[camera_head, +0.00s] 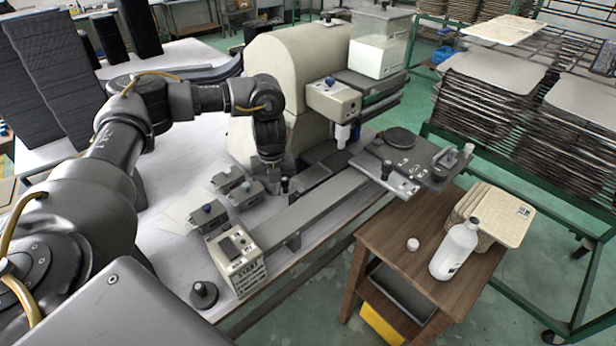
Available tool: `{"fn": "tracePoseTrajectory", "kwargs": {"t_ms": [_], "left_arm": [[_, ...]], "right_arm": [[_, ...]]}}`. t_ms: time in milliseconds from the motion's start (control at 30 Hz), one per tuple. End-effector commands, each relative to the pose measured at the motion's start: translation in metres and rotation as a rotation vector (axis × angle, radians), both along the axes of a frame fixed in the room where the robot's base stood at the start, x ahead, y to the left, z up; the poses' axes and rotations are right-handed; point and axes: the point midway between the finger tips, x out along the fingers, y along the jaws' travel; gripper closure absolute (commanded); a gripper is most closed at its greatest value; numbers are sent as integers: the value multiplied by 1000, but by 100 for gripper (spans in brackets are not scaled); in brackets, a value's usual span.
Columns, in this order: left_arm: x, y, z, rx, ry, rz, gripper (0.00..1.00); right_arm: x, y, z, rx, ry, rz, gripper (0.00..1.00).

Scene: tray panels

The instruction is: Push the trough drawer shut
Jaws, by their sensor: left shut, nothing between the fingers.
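A beige machine (295,75) stands on the white table. Low at its front, a dark flat part (314,171) sticks out beside a long grey rail (310,210); it may be the trough drawer, but I cannot tell for sure. My left gripper (271,168) points down in front of the machine's body, just left of that dark part. It is shut and empty. Whether its fingertips touch anything is too small to tell. My right gripper is not in view.
Several small grey blocks with knobs (227,180) lie left of the rail. A control box (237,258) and a black knob (203,293) are at the table's front. A wooden stand (400,248) with a white bottle (455,249) is at right. Green racks (490,90) stand behind it.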

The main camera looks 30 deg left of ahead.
Motion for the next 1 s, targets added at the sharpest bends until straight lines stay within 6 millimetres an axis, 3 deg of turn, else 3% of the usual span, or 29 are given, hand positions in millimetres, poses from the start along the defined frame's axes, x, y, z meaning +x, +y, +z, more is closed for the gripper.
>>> {"fn": "tracePoseTrajectory", "kwargs": {"t_ms": [467, 1000], "left_arm": [[0, 0, 0, 0, 0, 0, 100], [20, -6, 0, 0, 0, 1, 100]], "right_arm": [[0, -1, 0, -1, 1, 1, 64], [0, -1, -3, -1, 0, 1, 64]]}}
